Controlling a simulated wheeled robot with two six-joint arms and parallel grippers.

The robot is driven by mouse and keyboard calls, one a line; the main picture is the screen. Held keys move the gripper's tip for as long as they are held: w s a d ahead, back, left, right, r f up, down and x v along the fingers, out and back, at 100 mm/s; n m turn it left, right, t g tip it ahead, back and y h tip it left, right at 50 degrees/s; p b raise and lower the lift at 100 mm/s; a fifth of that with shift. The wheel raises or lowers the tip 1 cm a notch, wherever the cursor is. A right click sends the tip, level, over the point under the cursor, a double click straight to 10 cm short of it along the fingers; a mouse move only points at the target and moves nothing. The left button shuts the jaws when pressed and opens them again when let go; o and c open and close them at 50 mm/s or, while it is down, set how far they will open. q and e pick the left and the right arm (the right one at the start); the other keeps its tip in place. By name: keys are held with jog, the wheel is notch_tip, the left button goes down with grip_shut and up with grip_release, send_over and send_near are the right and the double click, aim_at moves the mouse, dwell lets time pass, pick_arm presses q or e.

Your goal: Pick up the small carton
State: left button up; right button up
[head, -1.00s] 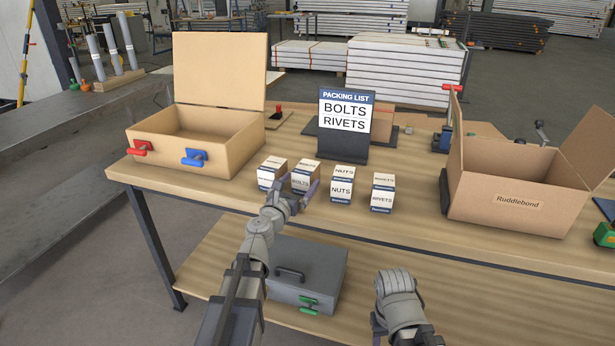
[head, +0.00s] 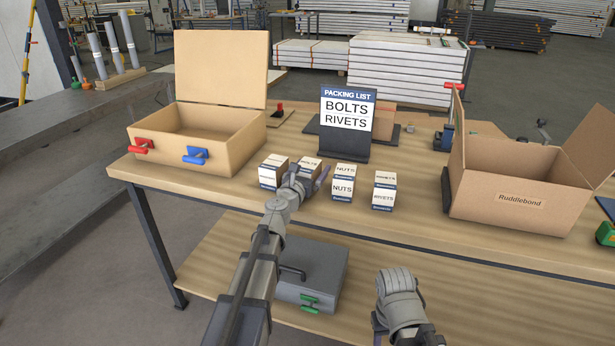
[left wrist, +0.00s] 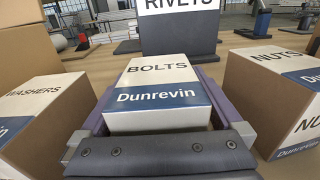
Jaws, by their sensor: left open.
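The small carton marked BOLTS (head: 311,163) stands on the bench top in a row of small white-and-blue cartons. In the left wrist view the BOLTS carton (left wrist: 158,90) sits upright between the purple fingers of my left gripper. My left gripper (head: 305,181) is open, with one finger on each side of the carton; I cannot tell whether either touches it. The arm hides the carton's lower front in the head view. My right arm (head: 398,295) shows at the bottom of the head view; its fingers cannot be made out.
A WASHERS carton (head: 272,172) is close on the left, a NUTS carton (head: 343,183) on the right, then a RIVETS carton (head: 384,190). A packing-list sign (head: 346,122) reading BOLTS, RIVETS stands behind. An open hinged box (head: 228,148) is left, an open Ruddlebond cardboard box (head: 500,195) right.

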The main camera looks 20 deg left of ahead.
pick_arm(q)
jog(key=shift+s, duration=0.1)
grip_shut()
dwell(0.7)
